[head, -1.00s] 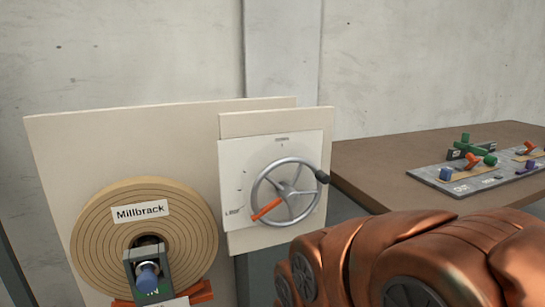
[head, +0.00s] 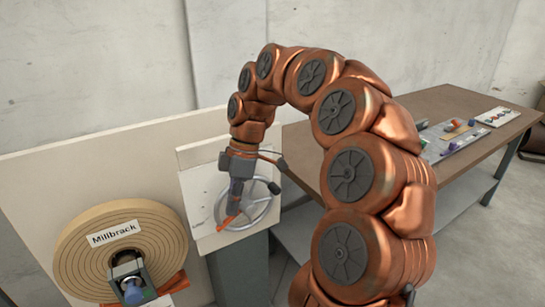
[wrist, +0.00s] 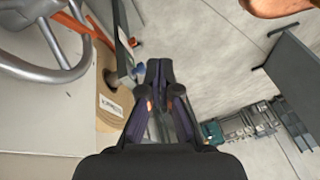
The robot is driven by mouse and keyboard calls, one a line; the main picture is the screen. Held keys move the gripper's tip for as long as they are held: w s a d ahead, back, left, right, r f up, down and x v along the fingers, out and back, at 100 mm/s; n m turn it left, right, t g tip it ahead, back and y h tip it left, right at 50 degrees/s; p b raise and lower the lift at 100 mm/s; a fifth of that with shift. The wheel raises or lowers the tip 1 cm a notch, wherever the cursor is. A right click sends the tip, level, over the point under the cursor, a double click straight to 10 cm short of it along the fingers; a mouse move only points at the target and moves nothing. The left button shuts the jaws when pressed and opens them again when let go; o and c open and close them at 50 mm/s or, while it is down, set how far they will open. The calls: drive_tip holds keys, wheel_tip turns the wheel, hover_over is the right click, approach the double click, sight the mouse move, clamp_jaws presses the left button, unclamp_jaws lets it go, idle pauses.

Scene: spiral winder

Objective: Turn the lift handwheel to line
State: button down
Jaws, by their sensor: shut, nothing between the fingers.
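The grey lift handwheel (head: 262,212) is mounted on a pale dial plate (head: 199,193) on a cream panel. Its dark knob (head: 274,188) sits at the upper right of the rim. An orange pointer (head: 228,222) reaches toward the lower left, near a label too small to read. My gripper (head: 235,204) is in front of the wheel's left part and hides some of it. In the wrist view my gripper (wrist: 158,72) is shut and empty, and the handwheel (wrist: 52,74) is at the upper left, apart from the fingers.
A brown table (head: 470,150) with small coloured parts is at the right. Open floor shows in the wrist view.

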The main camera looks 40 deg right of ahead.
drive_tip(key=w+d+r+n+t+p, duration=0.1)
drive_tip(key=w+d+r+p, duration=0.15)
drive_tip(key=d, duration=0.25)
drive_tip(key=w+d+r+n+p, duration=0.1)
drive_tip(key=w+d+r+p, duration=0.1)
drive_tip(key=d+r+p, duration=0.2)
wheel_tip(320, 180, up, 2)
drive_tip(key=n+y+p, duration=0.1)
drive_tip(key=p, duration=0.2)
hover_over(273, 188)
drive_tip(key=d, duration=0.1)
drive_tip(key=shift+t, duration=0.3)
drive_tip(key=shift+a+f+p, duration=0.2)
drive_tip(key=shift+f+p, duration=0.6)
drive_tip(key=shift+f, duration=1.1)
drive_tip(key=shift+a+f+p, duration=0.15)
drive_tip(key=shift+f+p, duration=0.7)
drive_tip(key=shift+f, duration=1.1)
drive_tip(key=shift+a+f+p, duration=0.2)
drive_tip(key=shift+f+p, duration=0.6)
drive_tip(key=shift+f, duration=1.1)
drive_tip(key=shift+f+b, duration=0.15)
drive_tip(key=shift+b, duration=0.15)
